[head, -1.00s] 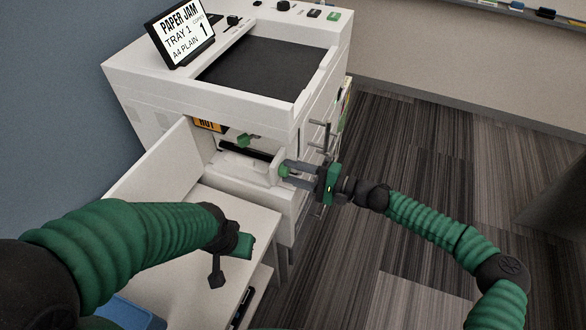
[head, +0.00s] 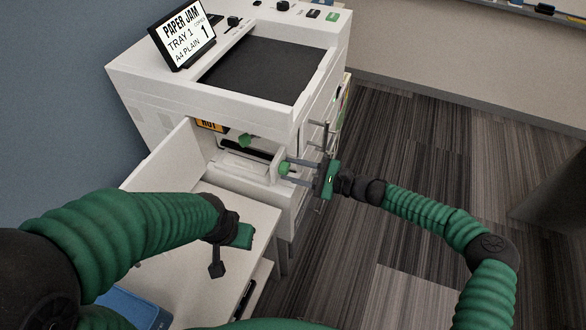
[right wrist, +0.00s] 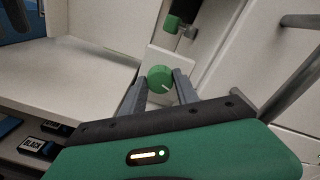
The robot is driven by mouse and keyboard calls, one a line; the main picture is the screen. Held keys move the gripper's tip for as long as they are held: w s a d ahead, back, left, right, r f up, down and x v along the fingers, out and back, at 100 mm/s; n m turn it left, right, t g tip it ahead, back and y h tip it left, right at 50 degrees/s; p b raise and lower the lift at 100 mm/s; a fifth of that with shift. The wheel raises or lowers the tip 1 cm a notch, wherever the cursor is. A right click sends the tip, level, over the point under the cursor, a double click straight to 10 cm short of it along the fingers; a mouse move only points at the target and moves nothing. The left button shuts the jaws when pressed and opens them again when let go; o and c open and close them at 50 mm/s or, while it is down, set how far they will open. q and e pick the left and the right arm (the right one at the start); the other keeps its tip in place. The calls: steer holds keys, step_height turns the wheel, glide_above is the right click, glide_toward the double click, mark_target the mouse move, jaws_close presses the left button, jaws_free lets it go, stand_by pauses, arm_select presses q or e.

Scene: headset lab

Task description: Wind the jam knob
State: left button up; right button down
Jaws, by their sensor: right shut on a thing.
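The green round jam knob (head: 284,168) sits on a pale plate at the copier's open front. It has a white pointer mark and shows between the two grey fingers in the right wrist view (right wrist: 160,78). My right gripper (head: 290,172) comes from the right and is shut on the knob, with a finger on either side. The white copier (head: 150,85) has its front door (head: 170,155) open to the left. My left gripper (head: 228,256) hangs away from the knob, over the pale surface at lower left; its jaw opening is unclear.
A green lever (head: 245,140) is inside the copier bay, beside an orange HOT label (head: 210,125). A screen (head: 183,34) on top reads PAPER JAM, TRAY 1. A grey handle bar (right wrist: 292,88) stands close to the right gripper.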

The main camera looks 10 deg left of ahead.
steer(key=shift+d+f, duration=0.1)
steer(key=shift+f, duration=0.15)
steer(key=c, duration=0.9)
jaws_free()
steer(key=shift+w, duration=0.15)
steer(key=shift+r, duration=0.1)
steer(key=shift+r, duration=0.1)
steer(key=s+d, duration=0.1)
steer(key=d, duration=0.4)
steer(key=s+d, duration=0.1)
steer(key=d, duration=0.5)
steer(key=s+d, duration=0.1)
steer(key=d, duration=0.4)
steer(key=shift+d+r, duration=0.25)
steer(key=shift+r, duration=0.15)
